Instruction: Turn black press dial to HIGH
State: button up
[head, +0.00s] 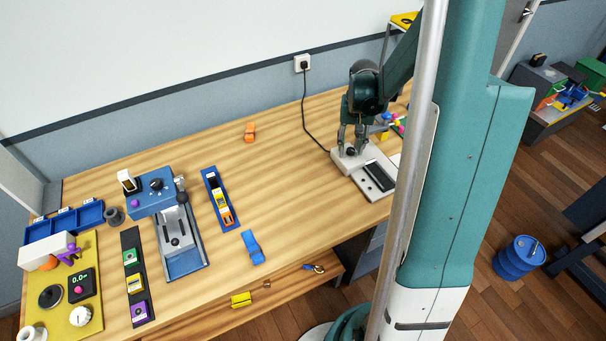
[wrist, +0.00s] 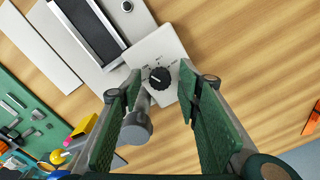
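The black dial (wrist: 160,77) sits on the light base of a press (wrist: 165,45) in the wrist view, with small marks around it that I cannot read. Its white pointer line points roughly left. In the head view the press (head: 374,181) stands at the table's right end. My gripper (wrist: 160,82) is open, with one green-padded finger on each side of the dial. I cannot tell whether the fingers touch it. In the head view my gripper (head: 350,147) is low over the back of the press and partly hides the dial.
A grey round-ended lever (wrist: 137,128) rises between my fingers near the dial. A green board with tools (wrist: 30,125) lies to the left in the wrist view. A blue machine with its own black dial (head: 156,184) stands at the table's left. Bare wood surrounds the orange clip (head: 249,132).

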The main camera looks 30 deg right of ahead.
aim_at(350, 150)
jog(key=m+p, duration=0.2)
jog(key=m, duration=0.3)
jog(key=shift+r, duration=0.1)
jog(key=m+p, duration=0.3)
jog(key=m, duration=0.2)
jog(key=shift+m+p, duration=0.4)
notch_tip(350, 150, up, 7)
jog(key=shift+r, duration=0.2)
jog(key=shift+a+r, duration=0.2)
jog(key=shift+s+a+r+n+t+b, duration=0.9)
jog(key=shift+a+n+b, duration=1)
jog(key=shift+a, duration=1.3)
jog(key=shift+s+a+r+n+t+b, duration=0.45)
jog(key=shift+a+r+n+b, duration=0.85)
jog(key=shift+a+b, duration=1.5)
jog(key=s+a+f+n+t+b, duration=0.1)
jog(key=s+a+n+t+b, duration=0.2)
jog(key=s+a+n+b, duration=0.4)
jog(key=shift+s+a+f+h+b, duration=0.35)
jog(key=shift+s+a+b, duration=0.65)
jog(key=shift+a, duration=2.2)
